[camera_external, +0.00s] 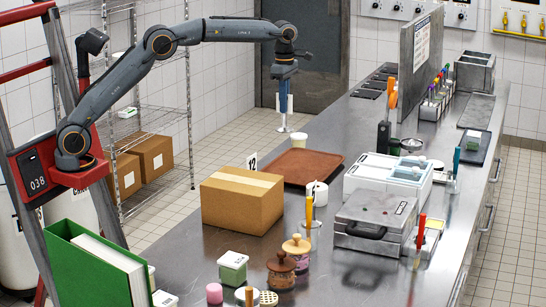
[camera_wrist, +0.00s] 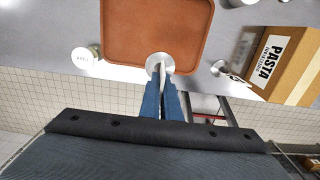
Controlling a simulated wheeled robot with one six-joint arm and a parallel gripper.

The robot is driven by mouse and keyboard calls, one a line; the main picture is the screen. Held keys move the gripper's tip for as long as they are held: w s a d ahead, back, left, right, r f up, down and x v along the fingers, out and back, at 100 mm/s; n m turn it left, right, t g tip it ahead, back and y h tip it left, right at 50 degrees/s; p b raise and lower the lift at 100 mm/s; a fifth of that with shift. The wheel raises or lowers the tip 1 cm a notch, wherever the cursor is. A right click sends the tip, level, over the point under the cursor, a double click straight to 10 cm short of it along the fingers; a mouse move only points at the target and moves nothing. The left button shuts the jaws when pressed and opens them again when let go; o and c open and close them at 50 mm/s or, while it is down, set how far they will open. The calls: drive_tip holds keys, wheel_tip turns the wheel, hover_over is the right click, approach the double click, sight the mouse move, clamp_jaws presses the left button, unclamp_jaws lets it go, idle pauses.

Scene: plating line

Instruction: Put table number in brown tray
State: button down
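The brown tray (camera_external: 300,168) lies flat and looks empty on the steel counter. In the wrist view the tray (camera_wrist: 158,35) fills the top middle. My gripper (camera_external: 284,108) points down beyond the tray's far left side. Its blue fingers look shut on a thin upright piece with a round metal base (camera_external: 284,129), apparently a table number. In the wrist view this base (camera_wrist: 153,66) overlaps the tray's edge, below the fingertips (camera_wrist: 163,85). Its number face is not readable. Another number card (camera_external: 252,162), marked 12, stands partly hidden behind a carton.
The cardboard carton (camera_external: 241,200), labelled PASTA in the wrist view (camera_wrist: 277,62), stands close to the tray. A white lidded pot (camera_external: 317,194) and a white container unit (camera_external: 388,177) are nearby.

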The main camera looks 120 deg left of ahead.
sight(284, 129)
wheel_tip(284, 129, down, 14)
drive_tip(key=p, duration=0.3)
drive_tip(key=shift+d, duration=0.2)
drive_tip(key=shift+w+f, duration=0.1)
drive_tip(key=c, duration=2)
unclamp_jaws()
wheel_tip(284, 129, up, 12)
drive_tip(key=b, duration=0.3)
drive_tip(key=shift+b, duration=0.35)
